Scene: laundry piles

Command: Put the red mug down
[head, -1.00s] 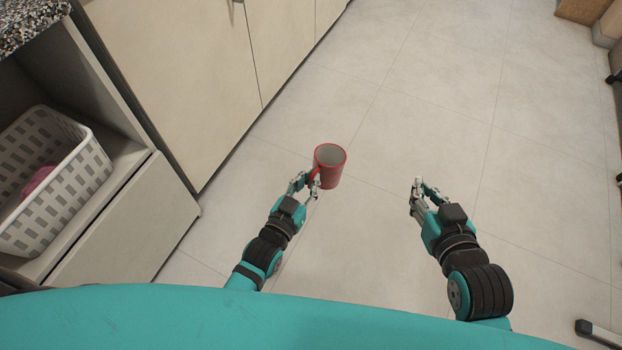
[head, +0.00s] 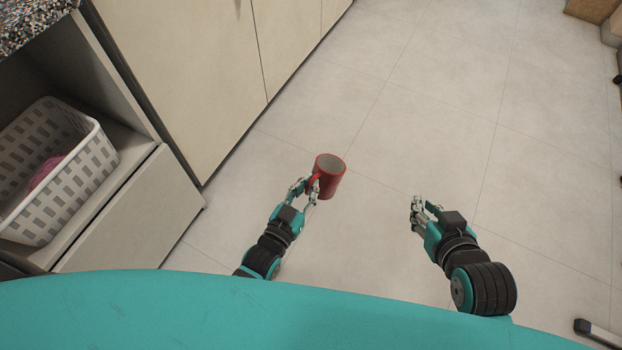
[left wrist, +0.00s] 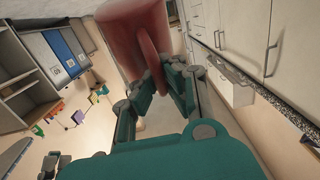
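A white laundry basket (head: 75,175) with a pink cloth (head: 46,172) stands in an open cabinet compartment at the left. A speckled countertop (head: 30,22) is above it. Cream cabinet doors (head: 185,75) run along the left. The floor (head: 420,120) ahead is clear.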

